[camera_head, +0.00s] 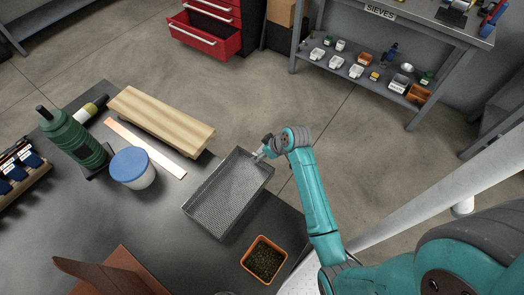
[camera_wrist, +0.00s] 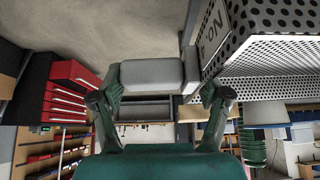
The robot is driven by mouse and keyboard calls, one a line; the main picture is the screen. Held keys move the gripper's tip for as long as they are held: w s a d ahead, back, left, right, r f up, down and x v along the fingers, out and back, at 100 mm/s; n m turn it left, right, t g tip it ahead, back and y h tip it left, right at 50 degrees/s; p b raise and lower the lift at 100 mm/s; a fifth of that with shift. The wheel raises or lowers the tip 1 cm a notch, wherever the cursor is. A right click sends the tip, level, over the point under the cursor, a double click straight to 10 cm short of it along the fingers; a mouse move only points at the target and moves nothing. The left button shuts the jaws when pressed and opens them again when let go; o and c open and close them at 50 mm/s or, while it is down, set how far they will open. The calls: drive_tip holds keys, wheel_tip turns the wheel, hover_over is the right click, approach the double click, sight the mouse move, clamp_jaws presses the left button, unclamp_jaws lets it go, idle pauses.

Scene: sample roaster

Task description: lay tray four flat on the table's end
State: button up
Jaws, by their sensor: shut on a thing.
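A perforated grey metal tray (camera_head: 228,198) shows over the right part of the dark table's far edge (camera_head: 292,208). Its far right corner reaches past that edge over the floor. My gripper (camera_head: 262,153) is shut on the tray at this corner. In the wrist view the tray's perforated side (camera_wrist: 275,48) fills the upper right, with a part of a label reading "No". A grey block lies between my gripper's fingers (camera_wrist: 155,85) there.
An orange box of dark granules (camera_head: 264,259) stands just in front of the tray. Left are a wooden board (camera_head: 160,120), a blue-lidded tub (camera_head: 132,168) and a green bottle-like vessel (camera_head: 72,138). A brown panel (camera_head: 100,278) stands at the front. Bare table lies left of the tray.

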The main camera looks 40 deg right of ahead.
drive_tip(key=o, duration=1.5)
drive_tip(key=shift+o, duration=0.2)
drive_tip(key=shift+r, duration=0.1)
drive_tip(key=v, duration=1.2)
drive_tip(key=s+a+f+m+t+h, duration=0.1)
drive_tip(key=s+a, duration=0.3)
drive_tip(key=s+a+f+m+t, duration=0.1)
drive_tip(key=s+a+f, duration=0.1)
drive_tip(key=s+a, duration=0.2)
drive_tip(key=s+a+f+t+h, duration=0.1)
drive_tip(key=s+a+f, duration=0.1)
drive_tip(key=s+a, duration=0.3)
drive_tip(key=shift+s+a+m+t+h, duration=0.1)
drive_tip(key=shift+a+m+t+h, duration=0.05)
drive_tip(key=shift+m+t+h, duration=0.2)
drive_tip(key=s+a+r+t, duration=0.2)
drive_tip(key=s+r, duration=0.5)
drive_tip(key=s+a+r+t+y, duration=0.1)
drive_tip(key=s+a+r+t, duration=0.1)
drive_tip(key=s+r, duration=0.5)
drive_tip(key=shift+s+a+r+t, duration=0.3)
drive_tip(key=shift+s+a+t, duration=0.05)
drive_tip(key=shift+s+a, duration=0.5)
